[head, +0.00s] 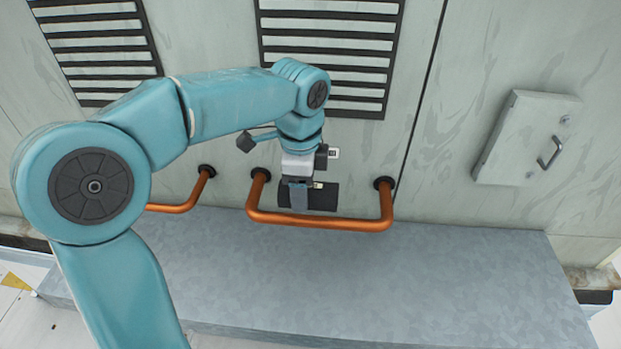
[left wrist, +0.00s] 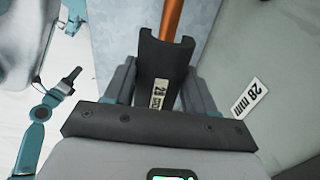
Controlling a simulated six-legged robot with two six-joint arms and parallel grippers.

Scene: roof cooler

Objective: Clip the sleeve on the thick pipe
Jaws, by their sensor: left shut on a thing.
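The thick pipe (head: 320,220) is the copper-coloured rail in the middle, running level between two black wall flanges. The sleeve (left wrist: 160,68) is a dark trough with a notched far end and a "28 mm" label. My left gripper (left wrist: 155,85) is shut on the sleeve, a finger at each side. In the head view the gripper (head: 300,194) points down close to the pipe, and the sleeve (head: 325,197) shows just above and behind it. In the left wrist view the pipe (left wrist: 172,18) runs on in line beyond the notch. I cannot tell whether they touch. My right gripper is not in view.
Another copper pipe (head: 185,203) is at the left, partly behind my arm. A "28 mm" label (left wrist: 250,98) is on the wall. Louvred vents (head: 330,45) are above, and a handled box (head: 525,138) is at right. A grey ledge (head: 420,280) below the pipe is clear.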

